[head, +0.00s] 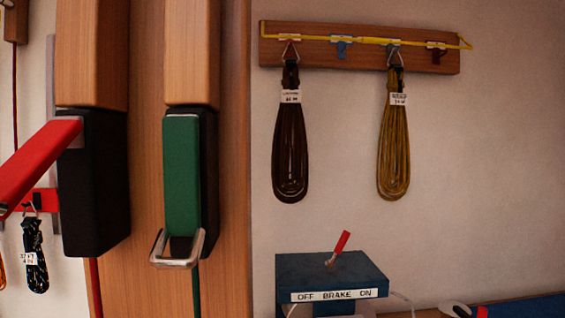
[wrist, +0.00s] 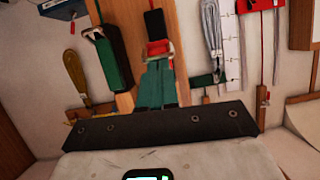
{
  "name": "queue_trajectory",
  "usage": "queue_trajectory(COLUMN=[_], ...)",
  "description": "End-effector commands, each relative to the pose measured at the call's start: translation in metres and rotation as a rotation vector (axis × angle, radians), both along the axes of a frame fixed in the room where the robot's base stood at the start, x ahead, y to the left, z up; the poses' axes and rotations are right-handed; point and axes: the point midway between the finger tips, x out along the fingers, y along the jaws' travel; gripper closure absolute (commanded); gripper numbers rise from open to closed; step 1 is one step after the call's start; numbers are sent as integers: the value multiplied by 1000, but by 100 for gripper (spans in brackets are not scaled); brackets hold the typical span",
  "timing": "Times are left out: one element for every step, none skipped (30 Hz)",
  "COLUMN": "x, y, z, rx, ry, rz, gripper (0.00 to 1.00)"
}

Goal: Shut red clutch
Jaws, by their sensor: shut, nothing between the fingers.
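The red clutch has a black body (head: 95,185) on a wooden post. Its red handle (head: 38,160) swings out from the body, down and left to the picture's edge. In the wrist view the end of the red handle (wrist: 158,49), with a metal loop, is just beyond my fingertips. My gripper (wrist: 157,66) is shut with nothing in it. Its fingers overlap the handle's end in the picture; I cannot tell whether they touch. My gripper is not in the head view.
A green clutch (head: 182,170), handle flat against its body, is close on the right of the red one. A dark rope coil (head: 290,150) and a tan coil (head: 394,150) hang from a rail. A blue brake box (head: 330,275) with a red lever stands below.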

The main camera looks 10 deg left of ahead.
Motion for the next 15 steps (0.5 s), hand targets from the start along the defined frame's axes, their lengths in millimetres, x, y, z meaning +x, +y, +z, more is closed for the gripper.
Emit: queue_trajectory(x=[2,3,4,5,7,8,10,11,14,15,17,20,22,24,27], y=[0,0,0,1,1,1,1,2,2,3,3,4,4,5,5], z=[-18,-22,-28,-31,-35,-40,-44,-48,-53,-56,-60,-64,-68,-71,-75], rx=[5,13,21,29,34,42,51,57,65,71,79,87,94,101,109], ry=[-57,-87,-123,-151,-179,-215,-243,-271,-308,-335,-362,-400,-426,-454,-490], rz=[-5,-5,-6,-4,-5,-4,-6,-5,-5,-5,-4,-5,-4,-4,-5], gripper=[100,100,100,100,100,100,100,100,100,100,100,100,100,100,100])
